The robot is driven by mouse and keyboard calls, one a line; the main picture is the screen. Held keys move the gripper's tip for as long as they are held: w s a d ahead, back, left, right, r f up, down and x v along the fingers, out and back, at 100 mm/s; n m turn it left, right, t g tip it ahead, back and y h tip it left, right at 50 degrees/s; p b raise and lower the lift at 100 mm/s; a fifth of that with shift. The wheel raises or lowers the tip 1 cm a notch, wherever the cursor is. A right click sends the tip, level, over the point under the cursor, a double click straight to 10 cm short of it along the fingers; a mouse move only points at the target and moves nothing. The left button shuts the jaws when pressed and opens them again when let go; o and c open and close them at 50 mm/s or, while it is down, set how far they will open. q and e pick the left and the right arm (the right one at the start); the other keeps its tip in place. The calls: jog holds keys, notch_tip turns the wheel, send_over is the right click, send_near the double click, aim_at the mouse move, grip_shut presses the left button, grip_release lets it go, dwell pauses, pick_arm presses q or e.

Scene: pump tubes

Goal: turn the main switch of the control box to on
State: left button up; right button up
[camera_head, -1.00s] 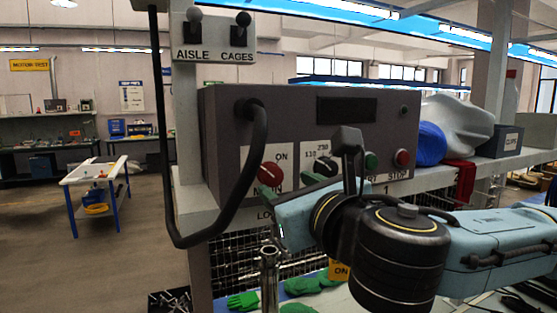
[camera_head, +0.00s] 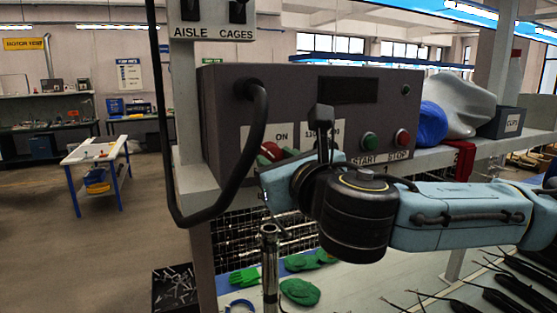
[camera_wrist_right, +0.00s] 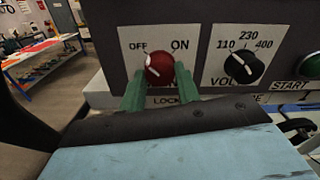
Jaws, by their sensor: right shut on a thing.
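The grey control box (camera_head: 330,90) stands on a shelf; its front also shows in the right wrist view (camera_wrist_right: 200,12). Its main switch is a round red knob (camera_wrist_right: 160,68) between the OFF and ON marks, and it shows partly in the head view (camera_head: 270,150). The white mark on the knob leans to the upper left, toward OFF. My right gripper (camera_wrist_right: 160,88) has its green fingers on both sides of the red knob, shut on it from below. In the head view the right gripper (camera_head: 272,160) and wrist cover the lower panel. My left gripper is not in view.
The black voltage knob (camera_wrist_right: 244,67) is right of the main switch. Green START (camera_head: 369,139) and red STOP (camera_head: 402,137) buttons sit farther right. A dark bent handle or cable (camera_head: 258,130) curves down at the box's left. An upright metal tube (camera_head: 269,260) stands below the gripper.

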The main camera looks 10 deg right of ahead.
dwell(0.3)
jog(key=m+b, duration=0.1)
jog(key=m, duration=0.3)
jog(key=m+b, duration=0.1)
jog(key=m, duration=0.3)
jog(key=shift+m, duration=0.3)
jog(key=m, duration=0.4)
jog(key=shift+m, duration=0.3)
jog(key=m, duration=0.4)
jog(key=shift+m, duration=0.3)
jog(key=o, duration=1)
jog(key=shift+s, duration=0.1)
